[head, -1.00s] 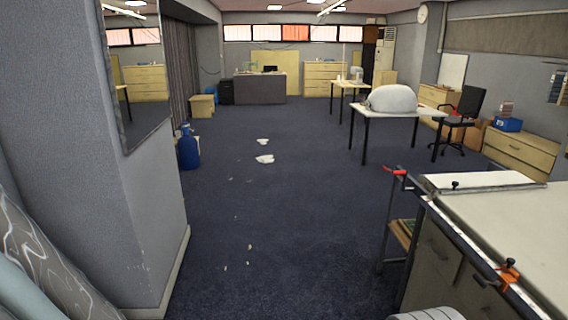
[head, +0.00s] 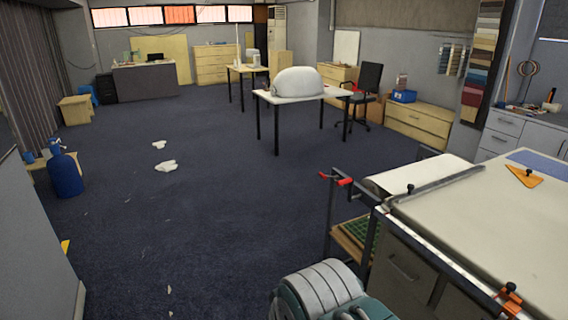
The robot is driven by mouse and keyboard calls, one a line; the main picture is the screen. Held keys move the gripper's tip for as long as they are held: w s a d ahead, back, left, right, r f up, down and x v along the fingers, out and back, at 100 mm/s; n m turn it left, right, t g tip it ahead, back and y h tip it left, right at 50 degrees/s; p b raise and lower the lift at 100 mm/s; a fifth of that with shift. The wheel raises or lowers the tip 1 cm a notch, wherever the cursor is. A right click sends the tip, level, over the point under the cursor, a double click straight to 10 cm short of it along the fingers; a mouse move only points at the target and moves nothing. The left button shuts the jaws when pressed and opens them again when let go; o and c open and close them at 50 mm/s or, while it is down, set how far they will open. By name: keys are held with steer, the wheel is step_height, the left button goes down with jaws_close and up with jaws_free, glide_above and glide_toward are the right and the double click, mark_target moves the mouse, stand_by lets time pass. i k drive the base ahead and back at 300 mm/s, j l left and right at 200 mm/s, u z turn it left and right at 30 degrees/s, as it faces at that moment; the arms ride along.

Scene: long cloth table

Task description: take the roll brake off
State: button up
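A small red-ended lever (head: 338,179) sits on a dark metal frame at the far left corner of the long table (head: 480,235). It may be the roll brake, but it is too small to tell its setting. A white roll or sheet (head: 418,175) lies across that end of the table, beside a metal bar (head: 435,185). An orange clamp-like piece (head: 510,297) is on the table's near edge. My gripper is not in view; only a ribbed white and teal part of mine shows at the bottom.
Drawers (head: 405,268) fill the table's side. An orange triangular tool (head: 524,176) lies on top. Open blue carpet (head: 210,220) spreads left of the table, with white scraps (head: 165,166) on it. A blue container (head: 65,175) stands at the left and a white-topped table (head: 300,95) behind.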

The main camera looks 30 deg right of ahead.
mark_target(324, 176)
steer(key=i+j+z, duration=0.1)
steer(key=i+z, duration=0.2)
steer(key=i, duration=0.2)
steer(key=i+j+z, duration=0.15)
steer(key=i+z, duration=0.15)
steer(key=i, duration=0.15)
steer(key=i+j+z, duration=0.3)
steer(key=i, duration=0.15)
steer(key=i+j+z, duration=0.85)
steer(key=j+z, duration=0.15)
steer(key=j, duration=0.15)
